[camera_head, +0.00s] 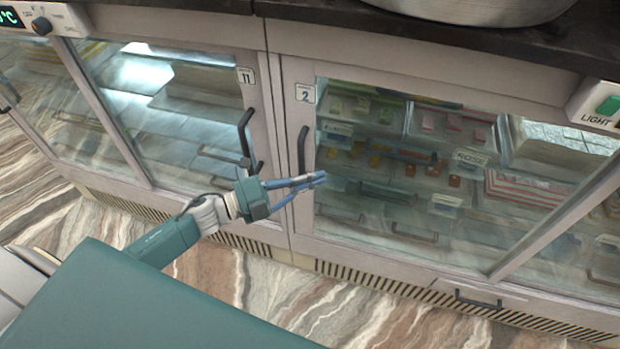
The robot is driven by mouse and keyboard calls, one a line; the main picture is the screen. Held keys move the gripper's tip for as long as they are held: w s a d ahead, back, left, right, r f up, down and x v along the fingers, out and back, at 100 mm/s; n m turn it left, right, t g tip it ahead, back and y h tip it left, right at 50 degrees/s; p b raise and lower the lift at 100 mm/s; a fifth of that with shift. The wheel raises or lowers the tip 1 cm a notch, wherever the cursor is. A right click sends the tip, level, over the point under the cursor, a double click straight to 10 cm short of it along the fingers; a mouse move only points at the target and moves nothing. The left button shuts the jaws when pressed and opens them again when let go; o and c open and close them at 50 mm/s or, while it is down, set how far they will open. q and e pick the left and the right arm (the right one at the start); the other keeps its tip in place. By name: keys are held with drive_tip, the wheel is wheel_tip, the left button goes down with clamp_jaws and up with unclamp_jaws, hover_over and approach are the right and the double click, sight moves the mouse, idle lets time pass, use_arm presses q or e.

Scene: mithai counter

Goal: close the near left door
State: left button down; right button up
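A glass door labelled 11 (190,165) is on the left of the counter front, with a dark upright handle (243,132) near its right edge. A glass door labelled 2 (360,215) stands to its right, with a dark handle (302,150) on its left side. Both look flush or nearly flush with the front; a small gap cannot be ruled out. Which one is the near left door cannot be told from labels. My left gripper (318,180) is in front of door 2, below its handle; its blue fingers converge with nothing visible between them. My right gripper is out of view.
Sweets trays (440,125) show behind door 2's glass. The dark countertop (400,30) carries a metal bowl (480,8). A control panel (40,20) is at upper left, a LIGHT switch (608,105) at right. The marbled floor (350,315) is free in front.

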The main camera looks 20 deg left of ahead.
use_arm(q)
drive_tip(key=shift+v, duration=4.95)
drive_tip(key=s+a+f+n+y, duration=0.25)
drive_tip(key=f+n+y, duration=0.2)
drive_tip(key=f, duration=0.55)
drive_tip(key=s+a+f+n+g+y, duration=0.1)
drive_tip(key=a+f+n+y, duration=0.25)
drive_tip(key=f+n, duration=0.4)
drive_tip(key=s+a+f+n+y, duration=0.2)
drive_tip(key=a+f+n+y, duration=0.15)
drive_tip(key=f, duration=0.85)
drive_tip(key=s+d+f+n+g+y, duration=0.25)
drive_tip(key=s+f+n+g, duration=0.25)
drive_tip(key=s+f, duration=0.8)
drive_tip(key=s+d+f+n+g, duration=0.2)
drive_tip(key=s+d+f+g, duration=0.1)
drive_tip(key=s, duration=0.6)
drive_tip(key=s+d+f+n+g+h, duration=0.1)
drive_tip(key=s+d+f, duration=0.4)
drive_tip(key=s, duration=0.5)
drive_tip(key=shift+d+f+n+g+p, duration=0.3)
drive_tip(key=shift+d+n+g+p, duration=0.2)
drive_tip(key=shift+g, duration=0.4)
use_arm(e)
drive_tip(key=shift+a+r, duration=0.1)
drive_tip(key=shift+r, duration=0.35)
use_arm(q)
drive_tip(key=shift+s, duration=0.1)
